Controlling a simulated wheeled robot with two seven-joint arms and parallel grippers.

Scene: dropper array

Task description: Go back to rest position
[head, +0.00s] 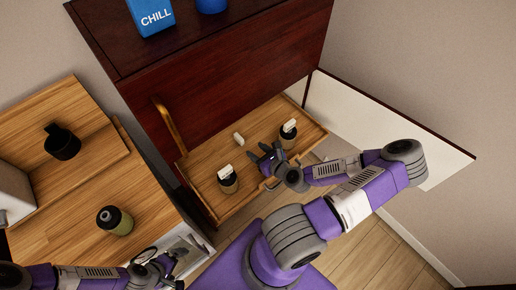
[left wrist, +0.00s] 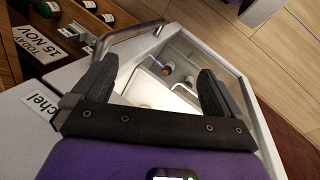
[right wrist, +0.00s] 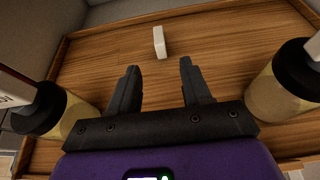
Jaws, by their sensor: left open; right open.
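My right gripper (head: 266,158) is open and empty over the pulled-out wooden drawer (head: 203,162) of the dark red cabinet. In the right wrist view the right gripper (right wrist: 158,80) has a small white block (right wrist: 159,42) ahead of its fingers, apart from them. A dark-topped bottle with pale contents stands on each side of it, one left (right wrist: 52,112) and one right (right wrist: 280,90). My left gripper (head: 172,262) is open at the lower left of the head view. In the left wrist view the left gripper (left wrist: 158,72) is open above a white, metal-handled compartment (left wrist: 140,88) with small items inside.
A green-brown bottle (head: 115,220) and a black cup (head: 62,142) stand on the wooden counter at left. A blue CHILL box (head: 150,16) stands on the cabinet top. A white panel (head: 385,120) stands right of the drawer. Bare floor (head: 385,262) shows at lower right.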

